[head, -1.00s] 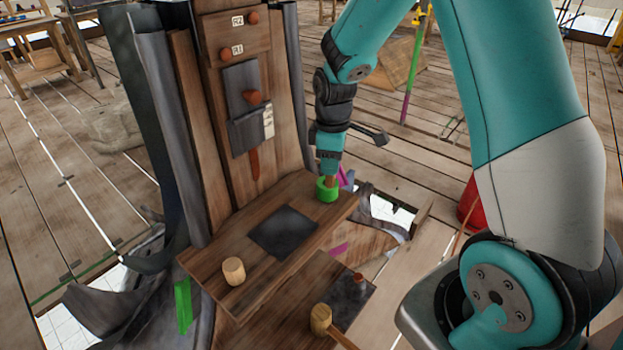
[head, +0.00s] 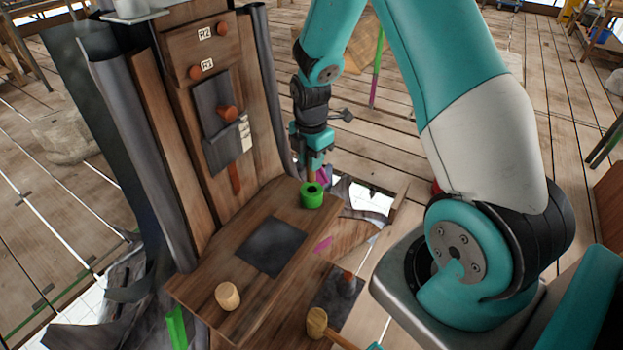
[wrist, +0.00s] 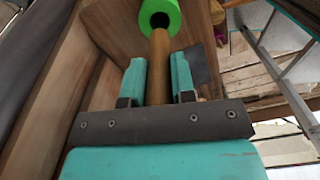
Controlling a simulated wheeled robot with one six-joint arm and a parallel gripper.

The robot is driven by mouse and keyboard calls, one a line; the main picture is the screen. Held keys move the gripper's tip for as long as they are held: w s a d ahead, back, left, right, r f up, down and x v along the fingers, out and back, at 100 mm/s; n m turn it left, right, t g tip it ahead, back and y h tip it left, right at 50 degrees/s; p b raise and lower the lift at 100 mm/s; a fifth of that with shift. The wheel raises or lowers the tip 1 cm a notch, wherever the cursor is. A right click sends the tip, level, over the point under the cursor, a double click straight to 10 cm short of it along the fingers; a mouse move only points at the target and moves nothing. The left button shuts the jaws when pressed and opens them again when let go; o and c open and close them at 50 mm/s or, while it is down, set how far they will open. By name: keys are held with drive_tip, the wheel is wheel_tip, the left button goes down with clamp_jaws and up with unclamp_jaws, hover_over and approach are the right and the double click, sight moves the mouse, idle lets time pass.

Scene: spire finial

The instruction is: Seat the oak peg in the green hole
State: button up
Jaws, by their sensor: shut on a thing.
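The oak peg (wrist: 159,68) is a brown round rod held lengthwise between my gripper's teal jaws (wrist: 159,80) in the wrist view. The green hole is the dark opening of a green cylinder (head: 311,198), which stands at the far right corner of the wooden ledge. The green cylinder also shows at the top of the wrist view (wrist: 174,12). The peg's free end is at the near edge of the dark opening, which still shows past it. I cannot tell whether they touch. In the head view my gripper (head: 312,172) is just above and behind the cylinder.
A wooden ledge (head: 215,262) with a dark square plate (head: 270,247) lies before an upright panel with red knobs. A short pale wooden cylinder (head: 228,296) stands on the ledge; a mallet (head: 317,322) lies nearer. Torn flooring lies right of the ledge.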

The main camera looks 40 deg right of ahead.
sight(312, 182)
wheel_tip(312, 182, down, 8)
drive_tip(key=shift+d+r+p, duration=0.1)
drive_tip(key=shift+r+p, duration=0.15)
drive_tip(key=shift+p, duration=0.15)
drive_tip(key=shift+f, duration=0.2)
drive_tip(key=o, duration=0.9)
drive_tip(key=shift+r, duration=0.1)
